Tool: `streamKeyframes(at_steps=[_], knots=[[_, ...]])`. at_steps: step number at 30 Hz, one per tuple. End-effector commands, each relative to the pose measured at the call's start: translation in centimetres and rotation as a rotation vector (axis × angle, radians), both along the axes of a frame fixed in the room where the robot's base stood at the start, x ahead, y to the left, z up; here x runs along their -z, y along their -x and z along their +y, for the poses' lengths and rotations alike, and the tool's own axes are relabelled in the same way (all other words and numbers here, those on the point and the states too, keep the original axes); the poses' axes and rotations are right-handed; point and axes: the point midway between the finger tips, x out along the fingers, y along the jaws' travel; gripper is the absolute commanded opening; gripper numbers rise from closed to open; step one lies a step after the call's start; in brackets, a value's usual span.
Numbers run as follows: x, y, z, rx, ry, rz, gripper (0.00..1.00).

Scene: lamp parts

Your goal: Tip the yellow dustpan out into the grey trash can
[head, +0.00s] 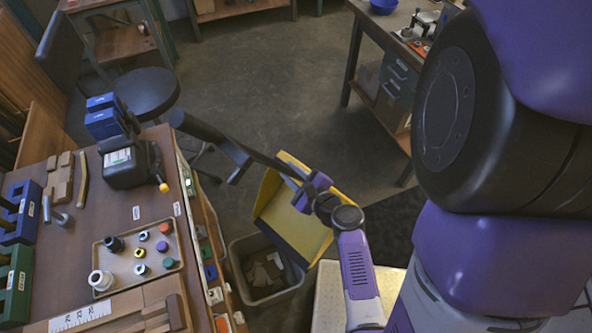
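The yellow dustpan (268,192) hangs in the air in the middle of the head view, steeply tilted, with its long dark handle reaching up and left. My gripper (298,184) is at the pan end of the handle and appears shut on it; its fingertips are partly hidden. The grey trash can (242,283) stands on the floor below the dustpan, beside the workbench. Several brownish and grey scraps lie in the can. The pan's lower edge is over the can's right side and hides part of its rim. I see no loose scraps on the visible pan surface.
The workbench (112,222) at left carries a parts tray (110,283), a black device (130,163) and blue and green bins. A black stool (148,92) stands behind it. Another bench (358,58) is at upper right. Open floor (260,90) lies between them.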

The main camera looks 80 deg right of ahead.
Motion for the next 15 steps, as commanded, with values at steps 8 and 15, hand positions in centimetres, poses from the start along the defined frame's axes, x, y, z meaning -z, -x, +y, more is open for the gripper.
streamKeyframes(at_steps=[8, 15], knots=[[-0.3, -0.1, -0.4, -0.021, -0.017, -0.017, 0.00], [0.1, 1.0, -1.9, -0.020, -0.050, -0.039, 0.00]])
